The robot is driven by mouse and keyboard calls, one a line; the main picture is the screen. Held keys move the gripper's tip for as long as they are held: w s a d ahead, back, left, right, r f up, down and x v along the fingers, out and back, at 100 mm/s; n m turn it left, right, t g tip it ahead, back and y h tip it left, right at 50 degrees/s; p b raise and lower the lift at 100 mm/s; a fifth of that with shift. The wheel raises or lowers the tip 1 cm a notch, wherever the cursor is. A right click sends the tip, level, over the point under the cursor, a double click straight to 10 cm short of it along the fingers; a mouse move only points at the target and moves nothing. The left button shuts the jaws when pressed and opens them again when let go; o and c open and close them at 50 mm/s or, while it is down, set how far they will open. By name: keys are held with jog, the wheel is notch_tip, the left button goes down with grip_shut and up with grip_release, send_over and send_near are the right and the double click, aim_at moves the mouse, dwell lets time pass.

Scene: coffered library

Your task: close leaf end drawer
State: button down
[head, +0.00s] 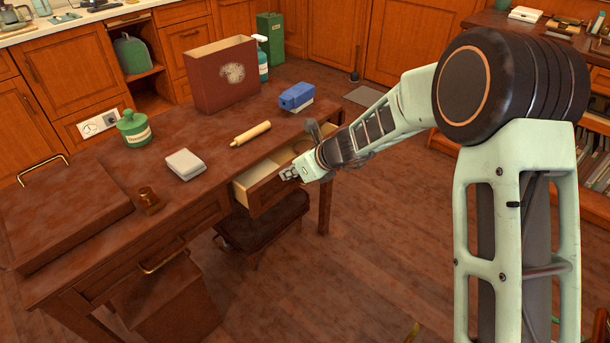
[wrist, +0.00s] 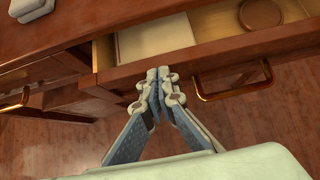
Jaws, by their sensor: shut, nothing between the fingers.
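The open drawer (head: 262,189) sticks out of the front of the wooden table (head: 205,128), near the table's right end. In the wrist view the drawer's front panel (wrist: 222,60) runs across the upper part, with a brass pull handle (wrist: 233,92) on it. A pale flat item (wrist: 152,44) and a round brown item (wrist: 261,13) lie inside. My gripper (head: 289,173) is shut and empty at the drawer front. In the wrist view its fingertips (wrist: 158,76) are at the panel's lower edge, left of the handle; I cannot tell whether they touch it.
On the tabletop are a rolling pin (head: 250,134), a blue box (head: 297,96), a grey block (head: 185,164), a green jar (head: 134,128) and a large brown box (head: 219,76). A dark stool (head: 256,232) stands below the drawer. Floor in front is clear.

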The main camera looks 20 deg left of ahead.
jog(key=shift+w+a+p, duration=0.25)
jog(key=shift+a, duration=0.35)
jog(key=shift+w+a+p, duration=0.2)
jog(key=shift+a, duration=0.4)
jog(key=shift+d, duration=0.1)
